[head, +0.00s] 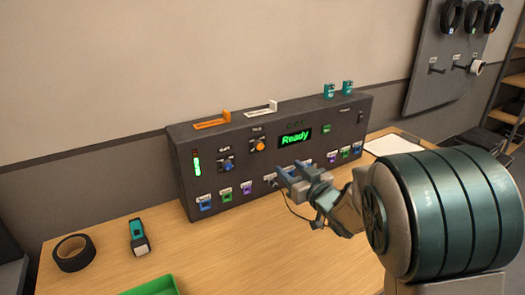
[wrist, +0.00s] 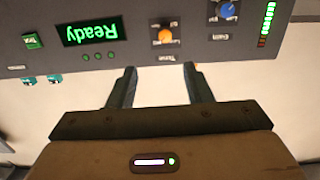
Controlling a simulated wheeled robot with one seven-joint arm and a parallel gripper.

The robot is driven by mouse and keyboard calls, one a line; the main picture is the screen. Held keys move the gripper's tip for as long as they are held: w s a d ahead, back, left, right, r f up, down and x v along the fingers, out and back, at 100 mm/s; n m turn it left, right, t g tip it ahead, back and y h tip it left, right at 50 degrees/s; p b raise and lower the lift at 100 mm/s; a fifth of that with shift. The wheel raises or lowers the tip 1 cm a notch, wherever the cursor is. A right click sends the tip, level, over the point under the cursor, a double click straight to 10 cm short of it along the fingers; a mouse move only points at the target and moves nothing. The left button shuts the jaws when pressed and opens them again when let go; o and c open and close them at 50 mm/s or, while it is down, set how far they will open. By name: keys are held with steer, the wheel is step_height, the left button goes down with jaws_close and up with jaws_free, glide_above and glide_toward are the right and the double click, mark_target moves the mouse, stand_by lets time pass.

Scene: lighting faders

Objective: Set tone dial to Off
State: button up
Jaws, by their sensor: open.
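The tone dial (head: 258,146) is an orange knob on the front of the dark console (head: 183,183), left of the green "Ready" display. In the wrist view, which is upside down, the orange tone dial (wrist: 165,36) sits ahead of the fingertips, roughly in line with the gap between them. Its setting is too small to read. My gripper (head: 284,174) is in front of the console, to the lower right of the dial in the head view. In the wrist view my gripper (wrist: 160,73) is open and empty, apart from the dial.
A blue gain dial (head: 227,165) is left of the tone dial. Tape (head: 73,253) and a teal tool (head: 138,237) lie on the table.

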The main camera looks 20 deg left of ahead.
mark_target(261, 146)
steer(key=x, duration=0.4)
steer(key=p+x, duration=0.1)
steer(key=x, duration=0.4)
steer(key=p+x, duration=0.1)
steer(key=x, duration=0.4)
steer(key=shift+s+a+r, duration=0.15)
steer(key=shift+s+a, duration=0.2)
steer(key=c, duration=1)
